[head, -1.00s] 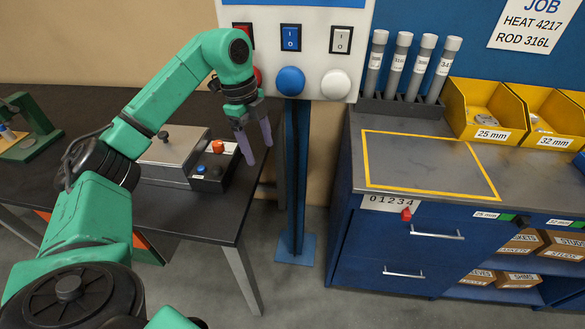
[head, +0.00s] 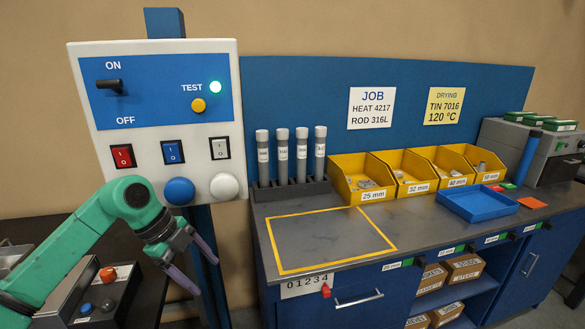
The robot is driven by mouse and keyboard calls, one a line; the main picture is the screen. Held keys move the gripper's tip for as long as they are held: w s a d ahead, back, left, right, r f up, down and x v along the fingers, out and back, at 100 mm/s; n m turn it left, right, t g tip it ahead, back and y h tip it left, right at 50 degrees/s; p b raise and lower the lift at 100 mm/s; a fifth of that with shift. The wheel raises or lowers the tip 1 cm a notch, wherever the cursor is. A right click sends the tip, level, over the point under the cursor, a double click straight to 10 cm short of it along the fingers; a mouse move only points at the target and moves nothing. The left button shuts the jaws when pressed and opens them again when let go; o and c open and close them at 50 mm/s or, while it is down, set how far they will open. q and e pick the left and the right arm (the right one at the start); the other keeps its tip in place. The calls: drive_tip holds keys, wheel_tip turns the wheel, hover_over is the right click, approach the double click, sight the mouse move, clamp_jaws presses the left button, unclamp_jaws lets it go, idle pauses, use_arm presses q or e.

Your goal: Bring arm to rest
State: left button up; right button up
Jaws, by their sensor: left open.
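My left arm comes in from the lower left. Its gripper (head: 198,265) hangs in front of the post under the control panel, open and empty, its fingers pointing down and to the right. The gripper is below the blue and white round buttons and touches nothing that I can see. My right arm and gripper are not in view.
The control panel (head: 230,130) stands close above my left gripper, its TEST lamp lit green. A button box (head: 100,292) is left of the gripper. To the right, the workbench (head: 325,237) holds tubes, yellow bins (head: 366,196) and a blue tray (head: 512,209).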

use_arm(q)
drive_tip(key=w+d+r+m+t+h, duration=0.1)
drive_tip(key=d+r+m+t+h, duration=0.2)
drive_tip(key=d+h, duration=0.85)
drive_tip(key=w+d+r+n+t, duration=0.2)
drive_tip(key=d+r+n+t, duration=0.1)
drive_tip(key=d+r+t, duration=0.45)
drive_tip(key=w+a+f+n+t+y, duration=0.25)
drive_tip(key=a+n+t+y, duration=0.45)
drive_tip(key=a+n+y, duration=0.45)
drive_tip(key=s+a+f+n+g+y, duration=0.1)
drive_tip(key=a+f+n+g+y, duration=0.1)
drive_tip(key=a+f+n+y, duration=0.3)
drive_tip(key=s+a+f+n+g, duration=0.2)
drive_tip(key=f, duration=0.5)
drive_tip(key=s+f+g, duration=1.2)
drive_tip(key=s+f, duration=0.7)
drive_tip(key=s, duration=0.2)
wheel_tip(320, 180, down, 23)
drive_tip(key=s+g, duration=0.1)
drive_tip(key=s, duration=0.2)
drive_tip(key=s+a+f+g, duration=0.1)
drive_tip(key=s+a+f, duration=0.2)
drive_tip(key=s+f, duration=1)
drive_tip(key=s, duration=0.2)
drive_tip(key=shift+s, duration=0.35)
